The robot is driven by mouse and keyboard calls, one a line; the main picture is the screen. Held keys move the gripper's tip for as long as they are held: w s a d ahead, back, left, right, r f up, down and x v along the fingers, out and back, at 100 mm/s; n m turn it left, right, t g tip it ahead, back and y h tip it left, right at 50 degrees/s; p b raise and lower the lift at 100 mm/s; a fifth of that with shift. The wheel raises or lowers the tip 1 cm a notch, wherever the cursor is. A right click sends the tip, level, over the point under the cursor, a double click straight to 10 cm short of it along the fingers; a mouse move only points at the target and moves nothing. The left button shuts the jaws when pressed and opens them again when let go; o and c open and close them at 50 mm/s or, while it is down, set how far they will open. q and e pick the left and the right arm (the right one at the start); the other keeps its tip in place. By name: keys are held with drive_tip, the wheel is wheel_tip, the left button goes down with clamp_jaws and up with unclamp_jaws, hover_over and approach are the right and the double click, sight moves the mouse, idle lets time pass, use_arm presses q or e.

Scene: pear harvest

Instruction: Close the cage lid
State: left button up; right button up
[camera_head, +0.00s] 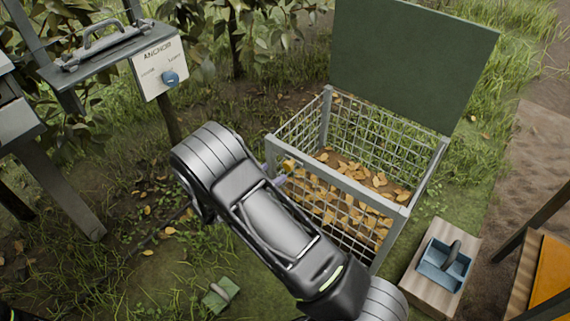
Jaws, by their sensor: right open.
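The cage (338,178) is a grey wire-mesh box on the grass, right of centre. Its dark green lid (405,65) stands raised at the back edge, so the cage is open at the top. Yellow-brown leaves cover the cage floor. My right arm crosses the front of the view and hides the cage's lower left part. My right gripper (274,177) is open, mostly hidden behind the arm, by the cage's front left corner; whether it touches the cage I cannot tell. The lid is well apart from it. My left gripper is not in view.
A post with an "ANCHOR" panel (159,69) and blue knob stands at upper left, beside a shelf with a handled grey lid (105,42). A blue tray (444,266) sits on a wooden block at right. A small green object (221,293) lies on the ground at the front.

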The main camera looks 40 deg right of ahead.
sight(286, 166)
drive_tip(key=shift+f, duration=0.1)
drive_tip(key=shift+b+x, duration=0.7)
drive_tip(key=shift+x, duration=3.2)
drive_tip(key=shift+c, duration=0.4)
clamp_jaws()
